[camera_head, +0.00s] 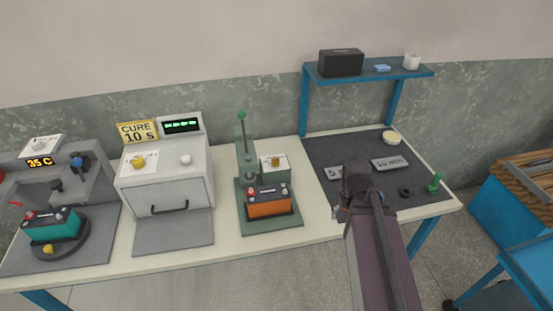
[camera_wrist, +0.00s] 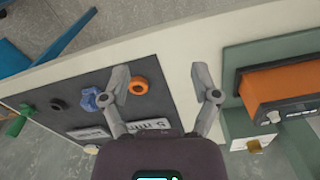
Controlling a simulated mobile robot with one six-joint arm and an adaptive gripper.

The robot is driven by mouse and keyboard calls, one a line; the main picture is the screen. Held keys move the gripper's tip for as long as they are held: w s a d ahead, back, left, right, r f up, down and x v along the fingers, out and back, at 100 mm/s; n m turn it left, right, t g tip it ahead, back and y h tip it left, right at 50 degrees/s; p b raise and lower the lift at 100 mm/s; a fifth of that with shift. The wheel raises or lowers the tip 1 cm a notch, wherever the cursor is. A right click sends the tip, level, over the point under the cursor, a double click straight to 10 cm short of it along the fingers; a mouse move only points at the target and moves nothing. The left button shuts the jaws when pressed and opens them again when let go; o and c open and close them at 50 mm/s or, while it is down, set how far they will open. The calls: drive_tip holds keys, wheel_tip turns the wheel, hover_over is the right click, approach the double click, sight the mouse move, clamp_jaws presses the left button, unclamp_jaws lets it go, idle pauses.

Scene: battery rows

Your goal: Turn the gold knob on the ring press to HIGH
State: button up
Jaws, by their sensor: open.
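The ring press (camera_head: 243,150) is a green stand with a tall lever, in the middle of the table in the head view. A pale box on its right side carries the gold knob (camera_head: 275,161). The knob also shows at the lower right of the wrist view (camera_wrist: 254,147). Its setting is too small to read. An orange battery (camera_head: 268,202) sits on the press base. My gripper (camera_wrist: 162,78) is open and empty, above the table between the dark mat and the press. In the head view my arm hides most of the fingers.
The dark mat (camera_head: 325,155) holds plates, rings and a green peg (camera_head: 435,183). An orange ring (camera_wrist: 138,86) lies near one finger. Left of the press stand a curing oven (camera_head: 165,185) and a station with a teal battery (camera_head: 52,226). A blue shelf (camera_head: 350,76) rises behind the mat.

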drive_tip(key=w+a+r+n+p, duration=0.4)
drive_tip(key=w+a, duration=0.2)
drive_tip(key=w, duration=0.2)
drive_tip(key=w+a+r+n+p, duration=0.4)
drive_tip(key=w+a+n, duration=0.1)
drive_tip(key=w, duration=0.3)
wheel_tip(320, 180, up, 5)
drive_tip(key=n+p, duration=0.4)
drive_tip(key=n, duration=0.3)
hover_over(275, 159)
drive_tip(key=shift+s+f, duration=0.1)
drive_tip(key=shift+f, duration=0.05)
drive_tip(key=shift+f, duration=0.15)
wheel_tip(275, 159, down, 14)
drive_tip(key=b, duration=1.3)
drive_tip(key=shift+r, duration=0.25)
drive_tip(key=shift+d, duration=0.1)
clamp_jaws()
